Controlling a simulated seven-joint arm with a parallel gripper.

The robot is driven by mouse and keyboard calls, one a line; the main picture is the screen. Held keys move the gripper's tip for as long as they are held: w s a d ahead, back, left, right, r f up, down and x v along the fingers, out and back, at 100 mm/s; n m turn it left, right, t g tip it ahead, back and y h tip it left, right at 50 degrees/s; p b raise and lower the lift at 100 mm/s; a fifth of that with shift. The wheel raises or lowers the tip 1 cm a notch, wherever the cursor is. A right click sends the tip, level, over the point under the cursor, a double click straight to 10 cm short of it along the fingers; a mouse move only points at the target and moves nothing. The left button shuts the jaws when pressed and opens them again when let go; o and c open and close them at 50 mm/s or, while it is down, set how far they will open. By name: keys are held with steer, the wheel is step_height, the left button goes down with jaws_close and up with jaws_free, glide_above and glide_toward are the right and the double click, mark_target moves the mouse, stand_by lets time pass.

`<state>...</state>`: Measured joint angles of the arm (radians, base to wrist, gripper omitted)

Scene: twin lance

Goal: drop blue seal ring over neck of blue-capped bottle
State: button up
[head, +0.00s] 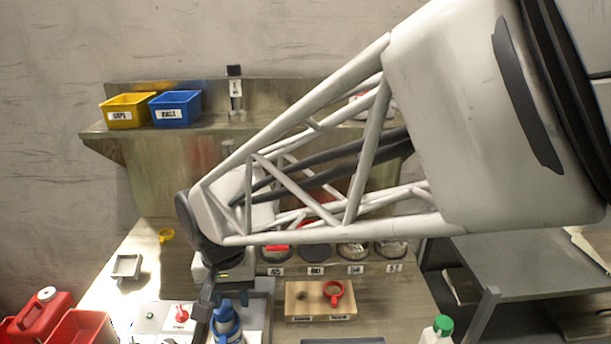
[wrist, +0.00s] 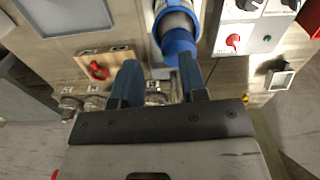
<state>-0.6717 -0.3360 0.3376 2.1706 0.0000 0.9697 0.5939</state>
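A bottle with blue parts (head: 228,324) stands below my wrist in the head view, partly hidden by the arm's end. In the wrist view the blue cap (wrist: 179,43) shows at top centre, with a grey band and more blue behind it. I cannot tell a separate blue seal ring from the bottle's blue parts. My gripper (wrist: 158,62) has its two blue-grey fingers spread apart, with nothing clearly seen between them. The right fingertip overlaps the cap's lower edge in the picture; contact cannot be told.
A wooden block (head: 296,309) holds a red ring (head: 333,292) at its right and a dark spot at its left. A yellow ring (head: 166,235) lies on the left bench. A row of jars (head: 353,252), a white-green bottle (head: 437,331) and a red switch panel (wrist: 233,40) stand around.

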steer(key=w+d+r+m, duration=0.1)
steer(key=w+d+r, duration=0.15)
steer(key=r, duration=0.35)
steer(key=w+d+r, duration=0.1)
steer(key=d+r, duration=0.2)
steer(key=r, duration=0.3)
steer(key=w+d+f+m, duration=0.1)
steer(key=w+d+m, duration=0.1)
steer(key=w+d, duration=1.2)
steer(key=w, duration=0.3)
steer(key=shift+w+d+m, duration=0.2)
steer(key=shift+w+m, duration=0.05)
steer(key=shift+m, duration=0.05)
stand_by(1.0)
steer(key=s+d+f+n+t, duration=0.1)
steer(key=s+d+f, duration=0.1)
steer(key=s, duration=0.7)
steer(key=s+d+f, duration=0.2)
steer(key=s+d, duration=0.3)
steer(key=s, duration=0.5)
steer(key=s+d+f+n+t, duration=0.1)
steer(key=s+d+f, duration=0.1)
steer(key=s, duration=0.8)
steer(key=shift+d+n+t, duration=0.3)
steer(key=shift+d, duration=0.4)
